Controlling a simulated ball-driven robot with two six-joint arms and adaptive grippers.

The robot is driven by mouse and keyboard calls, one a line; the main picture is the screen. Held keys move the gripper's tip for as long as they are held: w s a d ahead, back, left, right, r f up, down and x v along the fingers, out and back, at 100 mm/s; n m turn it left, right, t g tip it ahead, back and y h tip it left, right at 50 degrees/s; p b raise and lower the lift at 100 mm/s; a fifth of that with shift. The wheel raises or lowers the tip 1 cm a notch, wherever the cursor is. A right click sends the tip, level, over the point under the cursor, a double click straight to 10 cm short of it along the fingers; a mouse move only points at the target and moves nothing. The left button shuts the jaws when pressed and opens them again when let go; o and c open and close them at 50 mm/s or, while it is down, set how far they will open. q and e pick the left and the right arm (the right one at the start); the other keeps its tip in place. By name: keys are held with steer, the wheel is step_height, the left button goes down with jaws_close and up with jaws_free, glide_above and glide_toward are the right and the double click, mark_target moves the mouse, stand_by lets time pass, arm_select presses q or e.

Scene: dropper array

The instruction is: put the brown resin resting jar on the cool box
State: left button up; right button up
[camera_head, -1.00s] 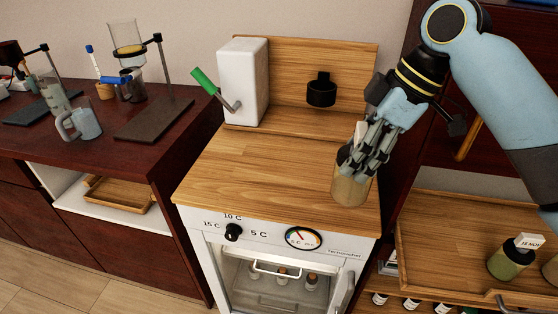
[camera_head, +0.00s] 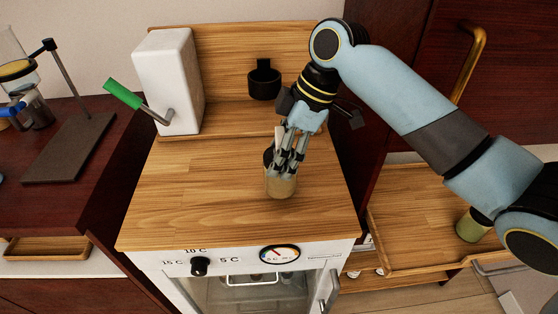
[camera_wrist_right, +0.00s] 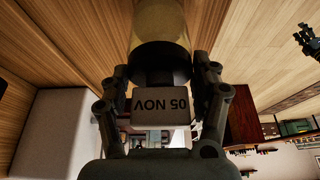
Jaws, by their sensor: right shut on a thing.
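My right gripper (camera_head: 285,165) is shut on a jar (camera_head: 281,187) with amber-brown contents and a dark lid. In the right wrist view the jar (camera_wrist_right: 158,22) carries a white tag reading "05 NOV" at its lid, between the fingers. The jar is upright over the right part of the wooden top of the cool box (camera_head: 215,200); I cannot tell whether it touches. A dark fingered shape (camera_wrist_right: 309,40) at the right edge of the wrist view looks like my left gripper, too small to read.
A white box with a green-handled crank (camera_head: 168,85) stands at the back left of the top. A black holder (camera_head: 264,80) is on the backboard. A green jar (camera_head: 472,226) stands on the wooden tray (camera_head: 410,215) at right. The top's front and left are clear.

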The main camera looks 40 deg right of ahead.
step_height(320, 180, down, 2)
steer(key=shift+f, duration=0.25)
arm_select(q)
steer(key=shift+w+r+t, duration=0.15)
steer(key=shift+w+t, duration=0.15)
steer(key=shift+w, duration=0.6)
steer(key=shift+s, duration=0.1)
arm_select(e)
steer(key=shift+f, duration=0.15)
arm_select(q)
steer(key=shift+s, duration=0.4)
arm_select(e)
steer(key=o, duration=1.7)
arm_select(q)
steer(key=shift+f, duration=0.35)
arm_select(e)
steer(key=v, duration=1.2)
steer(key=shift+s, duration=0.1)
